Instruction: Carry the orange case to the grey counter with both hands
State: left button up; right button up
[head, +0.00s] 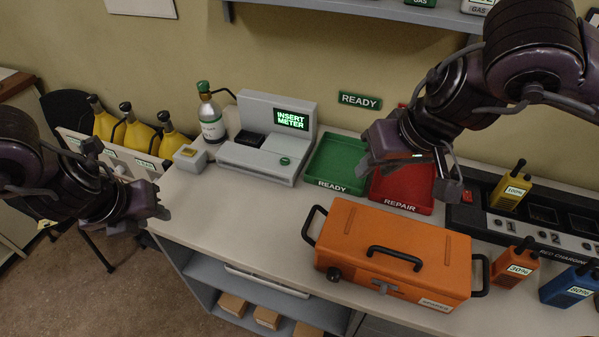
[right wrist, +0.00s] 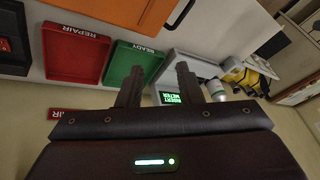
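The orange case (head: 392,248) lies on a pale worktop (head: 245,222) with blue-grey shelving beneath. It has a dark handle on its top and a dark bar handle at each end, all empty. My right gripper (head: 415,168) is open and empty above the green and red trays, behind the case; its parted fingers show in the right wrist view (right wrist: 160,75). My left gripper (head: 157,203) is off the worktop's left edge, well away from the case; its finger gap is unclear. I cannot tell whether this worktop is the grey counter.
Behind the case are a green READY tray (head: 336,164) and a red REPAIR tray (head: 402,188). A meter console (head: 262,150) stands back left. Radios, including an orange one (head: 514,265), and a charging rack crowd the right. The worktop's front left is clear.

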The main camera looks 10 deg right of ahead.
jog(key=shift+v, duration=1.35)
